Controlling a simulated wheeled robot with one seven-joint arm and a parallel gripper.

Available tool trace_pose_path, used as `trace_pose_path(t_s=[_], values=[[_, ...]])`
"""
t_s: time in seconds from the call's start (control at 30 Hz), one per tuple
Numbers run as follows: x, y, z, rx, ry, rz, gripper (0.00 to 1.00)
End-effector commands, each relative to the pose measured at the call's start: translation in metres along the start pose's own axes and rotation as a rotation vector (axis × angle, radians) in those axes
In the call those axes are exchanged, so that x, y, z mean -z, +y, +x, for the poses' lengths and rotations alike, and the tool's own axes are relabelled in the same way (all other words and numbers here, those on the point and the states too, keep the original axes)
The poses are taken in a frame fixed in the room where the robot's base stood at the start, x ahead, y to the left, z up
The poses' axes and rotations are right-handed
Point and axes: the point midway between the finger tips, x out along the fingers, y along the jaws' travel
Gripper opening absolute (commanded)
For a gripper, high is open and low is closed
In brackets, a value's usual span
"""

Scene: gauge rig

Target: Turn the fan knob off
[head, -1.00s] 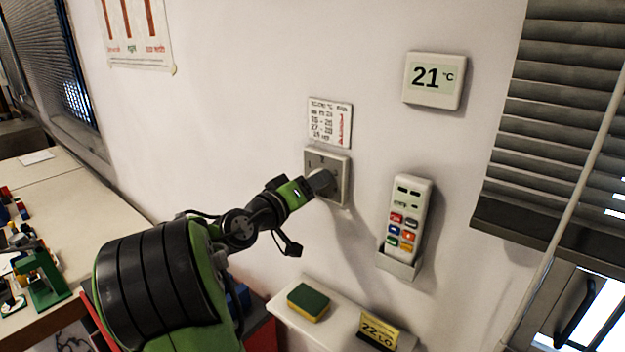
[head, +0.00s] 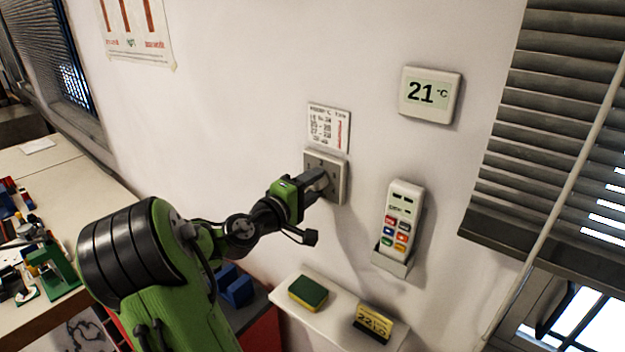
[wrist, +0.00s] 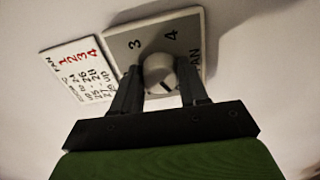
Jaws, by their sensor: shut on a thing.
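The fan knob (wrist: 160,74) is a round, pale knob with a short dark line on its face. It sits on a grey switch plate (wrist: 195,30), marked 3, 4 and FAN in the wrist view. My gripper (wrist: 160,92) is shut on the knob, with one dark finger on each side. In the head view the plate (head: 339,163) is on the wall and my gripper (head: 322,180) reaches it from the left, hiding the knob. I cannot tell which number the knob's line points to.
A printed fan card (head: 328,128) is just above the plate. A thermostat (head: 430,95) reading 21 °C and a remote in a holder (head: 391,262) are on the wall to the right. A shelf (head: 330,322) below carries a sponge (head: 308,293) and a small yellow sign (head: 373,322).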

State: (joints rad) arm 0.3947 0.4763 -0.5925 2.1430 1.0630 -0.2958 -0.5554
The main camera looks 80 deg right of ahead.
Motion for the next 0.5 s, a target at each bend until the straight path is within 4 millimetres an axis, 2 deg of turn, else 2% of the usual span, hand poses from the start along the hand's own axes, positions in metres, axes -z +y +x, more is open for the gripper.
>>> trace_pose_path(t_s=[0.5], values=[[0.0007,0.0003,-0.0002,-0.002,0.002,-0.063,0.13]])
